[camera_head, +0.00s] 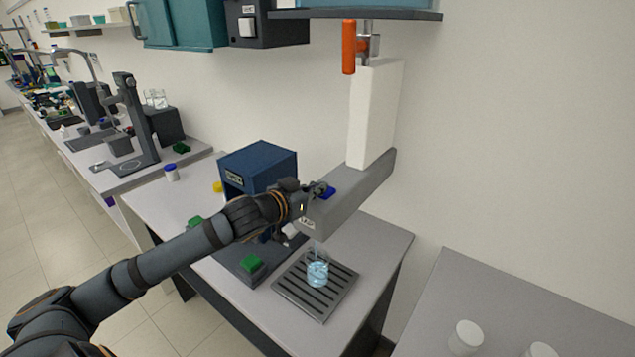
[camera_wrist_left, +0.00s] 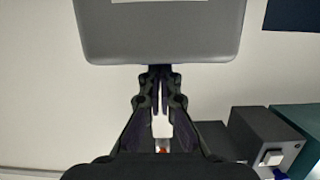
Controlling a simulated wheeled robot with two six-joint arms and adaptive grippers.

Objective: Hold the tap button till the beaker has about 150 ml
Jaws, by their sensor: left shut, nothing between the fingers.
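The tap is a grey arm (camera_head: 345,200) under a white column, with a blue button (camera_head: 326,192) on its near left side. A glass beaker (camera_head: 318,273) with light blue liquid stands upright on the slotted drip tray (camera_head: 292,296) below the tap. Its level against the markings is too small to read. My left gripper (camera_head: 314,194) is shut and empty, its tips at the blue button. In the left wrist view the shut fingertips (camera_wrist_left: 160,72) meet the edge of a grey block (camera_wrist_left: 160,35), and the button is hidden. My right gripper is out of view.
A dark blue box (camera_head: 258,165) stands behind my left arm. An orange-handled valve (camera_head: 349,47) is above the column. A separate table (camera_head: 500,300) with white caps is at the right.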

